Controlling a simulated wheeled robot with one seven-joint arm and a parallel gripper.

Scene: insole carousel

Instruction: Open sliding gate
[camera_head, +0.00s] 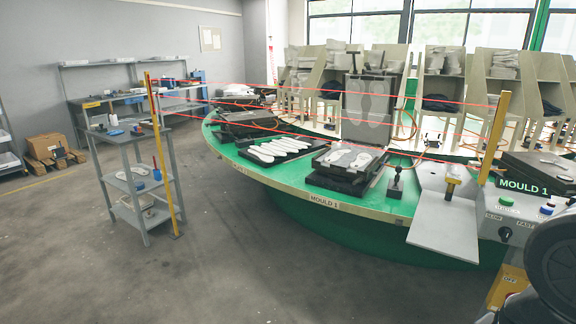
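No part is clearly marked as the sliding gate, and I cannot tell for certain which it is. A grey flat panel (443,229) slopes down over the front edge of the green carousel, left of the control box. A small yellow-and-black knob or handle (451,187) stands at the panel's upper part. A yellow post (494,138) rises just behind it, and another yellow post (160,150) stands at the left. Thin red lines run between the posts across the carousel. My gripper is not in view; only a dark rounded part of my arm shows at the lower right.
The green carousel (340,201) carries moulds and white insoles (278,149). A control box (508,215) with buttons stands at the right. A grey shelf cart (141,190) stands at the left, a workbench (118,98) behind it. The floor in front is clear.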

